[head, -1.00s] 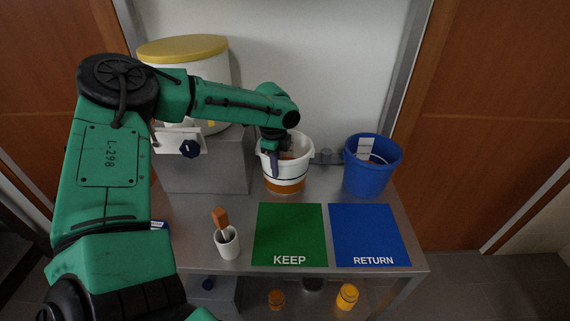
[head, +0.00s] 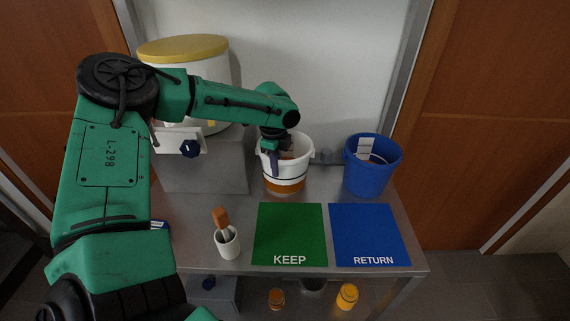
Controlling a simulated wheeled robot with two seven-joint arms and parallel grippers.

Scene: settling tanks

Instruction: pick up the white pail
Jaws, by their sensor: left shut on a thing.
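The white pail (head: 291,183) has a brownish-orange band around its lower part and a dark line around its middle. It is upright at the back of the metal table, in front of the wall. My left gripper (head: 275,160) reaches down from above and is shut on the pail's near-left rim, with one finger outside the wall. The pail's inside is partly hidden by the gripper. My right gripper does not show.
A blue pail (head: 371,168) stands right of the white one. A green KEEP mat (head: 290,232) and a blue RETURN mat (head: 369,233) lie in front. A white cup (head: 228,244) with a brush stands left. A yellow-lidded tank (head: 190,80) sits on a grey block.

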